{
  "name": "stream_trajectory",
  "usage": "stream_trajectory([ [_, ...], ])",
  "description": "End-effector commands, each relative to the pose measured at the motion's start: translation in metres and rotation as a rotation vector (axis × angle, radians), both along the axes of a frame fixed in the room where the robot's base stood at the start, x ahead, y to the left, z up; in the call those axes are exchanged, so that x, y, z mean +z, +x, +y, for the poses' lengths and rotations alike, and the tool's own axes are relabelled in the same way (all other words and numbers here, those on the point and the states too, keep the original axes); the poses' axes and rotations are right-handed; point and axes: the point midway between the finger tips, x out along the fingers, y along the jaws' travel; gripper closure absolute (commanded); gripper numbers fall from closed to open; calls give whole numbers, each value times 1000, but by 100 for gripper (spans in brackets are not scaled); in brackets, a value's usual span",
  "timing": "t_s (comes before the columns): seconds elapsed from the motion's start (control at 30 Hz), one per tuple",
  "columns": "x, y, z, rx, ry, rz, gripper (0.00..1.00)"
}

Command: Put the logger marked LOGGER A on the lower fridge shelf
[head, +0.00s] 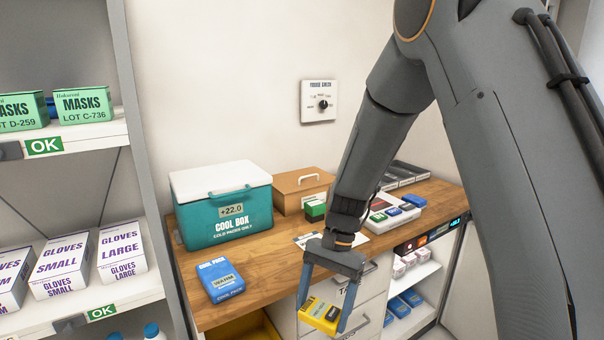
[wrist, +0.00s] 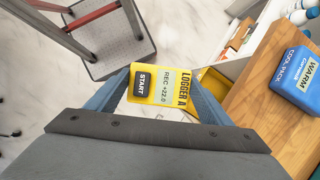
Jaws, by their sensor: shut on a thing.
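A yellow logger (wrist: 158,88) marked LOGGER A sits between the fingers of my gripper (wrist: 155,95) in the wrist view. Its display reads REC +22.0 beside a black START button. In the head view my gripper (head: 325,308) is shut on the same logger (head: 318,312), in front of the counter's drawers and clear of the worktop. The fridge (head: 432,262) stands under the counter at the right, with its inside showing. White and pink boxes stand on its upper shelf (head: 420,274). Blue packs lie on its lower shelf (head: 422,318).
A blue cool pack (head: 221,280) marked WARM lies on the wooden counter (head: 262,275), near a teal cool box (head: 222,205) reading +22.0. A white tray (head: 395,214) holds small blue and green items. A step stool (wrist: 115,45) stands on the floor.

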Motion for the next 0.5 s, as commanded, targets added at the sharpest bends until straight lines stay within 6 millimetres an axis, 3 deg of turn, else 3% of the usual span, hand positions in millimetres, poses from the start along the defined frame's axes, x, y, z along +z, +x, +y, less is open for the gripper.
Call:
stream_trajectory([
  [0.03, -18, 8, -17, 52, -2, 6, 53],
  [0.3, -96, 34, -103, 391, -1, 5, 53],
  [0.5, -130, 39, -141, 542, 0, 1, 53],
])
